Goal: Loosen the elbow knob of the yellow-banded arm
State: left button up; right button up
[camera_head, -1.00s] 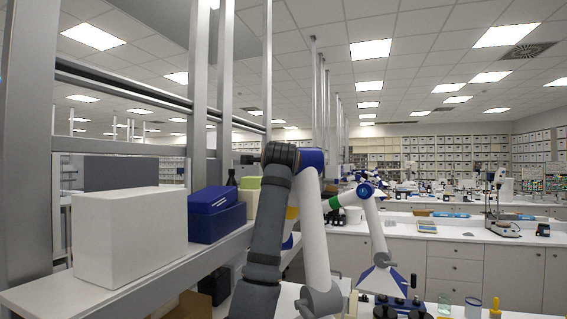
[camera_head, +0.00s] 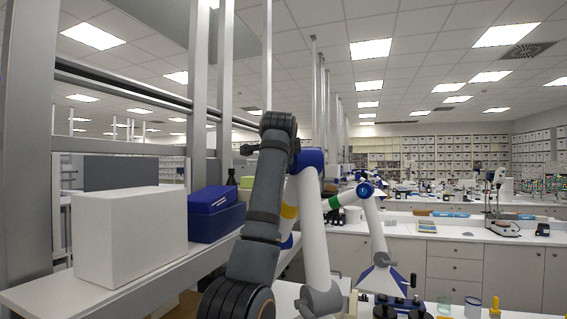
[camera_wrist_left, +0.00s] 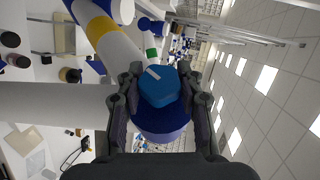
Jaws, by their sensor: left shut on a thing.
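The yellow-banded arm (camera_head: 312,235) stands right of centre in the head view, with a blue elbow (camera_head: 308,159) at its top. Its yellow band (camera_head: 289,211) shows partly behind my left arm, and also in the left wrist view (camera_wrist_left: 98,27). In the wrist view the blue elbow knob (camera_wrist_left: 160,88), with a white mark on its face, sits between the fingers of my left gripper (camera_wrist_left: 162,80), which is shut on it. In the head view my dark arm hides the knob and the grip. My right gripper is in no view.
A second white arm with a green band (camera_head: 334,202) stands just to the right. A white box (camera_head: 130,235) and a blue box (camera_head: 215,210) stand on the shelf at left. Dark-lidded jars (camera_head: 385,309) and a yellow bottle (camera_head: 495,308) stand at the front right.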

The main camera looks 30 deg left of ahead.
pick_arm(q)
jog(key=o, duration=1.2)
jog(key=v, duration=1.2)
jog(key=shift+f, duration=0.1)
